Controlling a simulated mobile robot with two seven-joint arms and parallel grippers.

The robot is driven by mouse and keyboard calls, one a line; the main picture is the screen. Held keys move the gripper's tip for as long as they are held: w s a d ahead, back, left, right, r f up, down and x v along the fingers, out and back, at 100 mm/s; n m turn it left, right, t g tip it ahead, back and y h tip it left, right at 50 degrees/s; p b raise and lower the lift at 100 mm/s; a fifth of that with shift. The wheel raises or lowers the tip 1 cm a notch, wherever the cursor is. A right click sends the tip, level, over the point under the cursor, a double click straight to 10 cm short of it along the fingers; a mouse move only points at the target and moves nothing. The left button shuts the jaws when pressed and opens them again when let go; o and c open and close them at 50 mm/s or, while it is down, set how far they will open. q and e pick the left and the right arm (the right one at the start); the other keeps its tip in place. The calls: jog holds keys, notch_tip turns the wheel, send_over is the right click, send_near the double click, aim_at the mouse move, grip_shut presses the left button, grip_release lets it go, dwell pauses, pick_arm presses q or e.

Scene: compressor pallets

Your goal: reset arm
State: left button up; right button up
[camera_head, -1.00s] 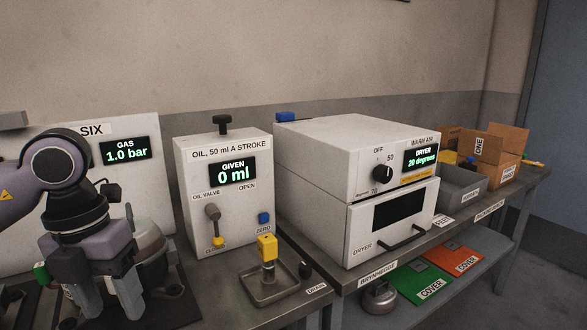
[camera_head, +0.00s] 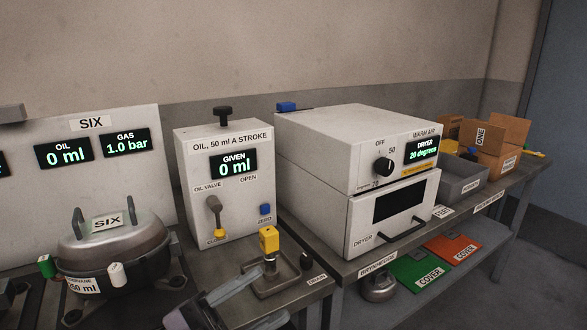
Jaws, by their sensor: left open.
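My left gripper (camera_head: 262,294) shows at the bottom edge, left of centre, with its grey fingers pointing right and apart. It is open, with nothing seen between the fingers. The fingers are close to the front of the drain tray in the picture; I cannot tell whether they touch it. Most of the left arm is cut off below the frame. My right gripper is not in view.
The round compressor marked SIX (camera_head: 118,245) stands at left before its display panel (camera_head: 88,119). The oil dispenser (camera_head: 245,207), drain tray (camera_head: 262,284) with a yellow-topped fitting, and dryer (camera_head: 340,140) stand to the right. Green and orange covers (camera_head: 420,268) lie on the lower shelf.

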pick_arm(q)
jog(key=w+a+f+n+t+y, duration=0.1)
jog(key=a+f+n+t+y, duration=0.35)
jog(key=f+n+y, duration=0.3)
jog(key=w+a+f+n+t+y, duration=0.2)
jog(key=a+f+n+t+y, duration=0.2)
jog(key=f+n+t+y, duration=0.4)
jog(key=s+a+f+n+g+y, duration=0.2)
jog(key=s+a+f+n+g, duration=0.1)
jog(key=s+f, duration=0.4)
jog(key=s+a+f+n+g+y+p, duration=0.1)
jog(key=s+a+f+n+g, duration=0.3)
jog(key=f, duration=0.6)
jog(key=s+g+y, duration=0.1)
jog(key=s+g, duration=0.1)
jog(key=shift+s+f+y, duration=0.25)
jog(key=shift+s+y, duration=0.1)
jog(key=shift+s, duration=0.05)
